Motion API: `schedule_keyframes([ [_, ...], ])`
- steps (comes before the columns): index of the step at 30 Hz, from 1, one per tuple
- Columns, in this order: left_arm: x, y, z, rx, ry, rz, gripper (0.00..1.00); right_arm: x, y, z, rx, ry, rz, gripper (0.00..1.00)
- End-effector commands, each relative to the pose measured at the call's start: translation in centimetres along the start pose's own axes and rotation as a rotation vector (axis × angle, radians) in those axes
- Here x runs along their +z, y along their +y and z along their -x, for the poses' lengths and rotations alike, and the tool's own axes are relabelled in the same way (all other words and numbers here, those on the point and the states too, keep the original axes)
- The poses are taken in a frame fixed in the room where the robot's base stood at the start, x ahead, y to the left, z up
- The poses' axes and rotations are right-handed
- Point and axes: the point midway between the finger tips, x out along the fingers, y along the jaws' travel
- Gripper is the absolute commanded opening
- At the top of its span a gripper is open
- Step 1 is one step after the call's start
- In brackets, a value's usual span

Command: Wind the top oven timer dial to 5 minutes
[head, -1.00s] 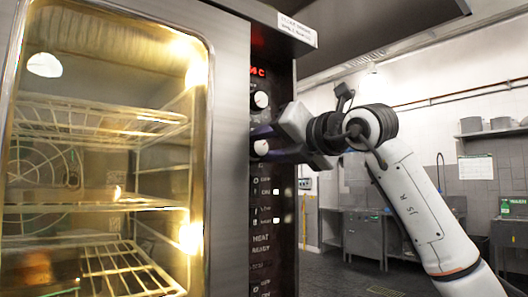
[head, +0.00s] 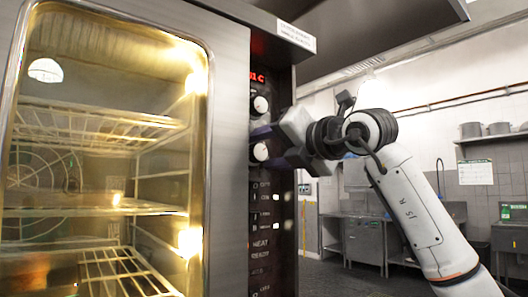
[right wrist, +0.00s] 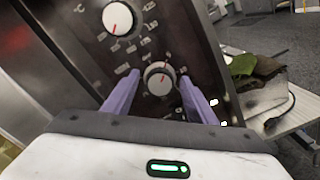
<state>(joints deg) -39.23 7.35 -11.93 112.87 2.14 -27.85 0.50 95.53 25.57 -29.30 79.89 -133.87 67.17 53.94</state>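The oven's control panel (head: 283,205) has two round white dials, one above the other. The upper dial (head: 260,104) also shows in the right wrist view (right wrist: 118,18), near a °C mark. The lower dial (head: 260,151) shows in the right wrist view (right wrist: 160,79) with a red pointer line; the numbers around it are too blurred to read. My right gripper (right wrist: 159,76) has its purple fingers apart on either side of the lower dial, with small gaps visible. It also shows at the panel in the head view (head: 269,147). My left gripper is out of view.
The lit oven's glass door (head: 100,190) fills the left, with wire racks inside. A hood (head: 370,30) overhangs the panel. Lit white switches (head: 276,197) sit below the dials. Steel counters (head: 362,240) stand far back right, with open floor before them.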

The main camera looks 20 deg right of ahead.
Motion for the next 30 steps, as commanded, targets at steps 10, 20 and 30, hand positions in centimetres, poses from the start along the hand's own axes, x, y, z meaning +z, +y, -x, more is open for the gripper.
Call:
schedule_keyframes([
  [10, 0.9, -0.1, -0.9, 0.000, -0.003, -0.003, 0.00, -0.1, -0.2, 3.6, 0.001, -0.004, 0.002, 0.52],
  [20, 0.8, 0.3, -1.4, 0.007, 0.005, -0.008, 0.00, 0.0, -0.1, 9.3, 0.000, -0.003, 0.001, 0.52],
  [30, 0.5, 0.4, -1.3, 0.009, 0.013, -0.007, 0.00, 0.0, 0.0, 10.3, -0.001, 0.000, -0.001, 0.52],
])
